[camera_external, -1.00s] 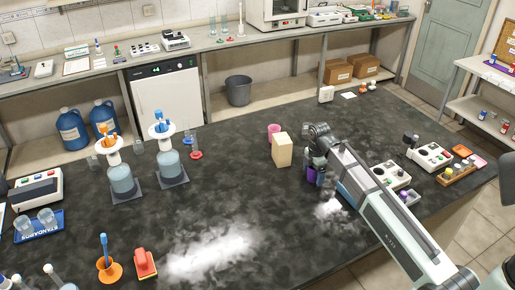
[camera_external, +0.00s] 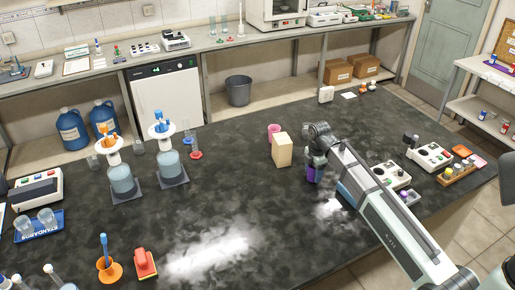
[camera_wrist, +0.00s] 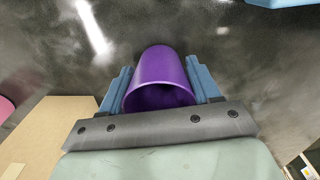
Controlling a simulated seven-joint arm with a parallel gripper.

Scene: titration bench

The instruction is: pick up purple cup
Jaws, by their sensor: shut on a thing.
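The purple cup (camera_wrist: 162,73) is between the two blue fingers of my gripper (camera_wrist: 161,88) in the wrist view, with a finger against each side. Its open mouth faces the camera. In the external view the purple cup (camera_external: 313,174) shows just below my gripper (camera_external: 317,166), partly hidden by it. My gripper is shut on the cup. I cannot tell whether the cup's base is clear of the bench.
A cream block (camera_external: 282,150) stands close to the left of the cup, with a pink cup (camera_external: 273,131) behind it. Instruments with dials (camera_external: 391,175) stand to the right, near my arm. The dark bench (camera_external: 230,190) is bare to the left.

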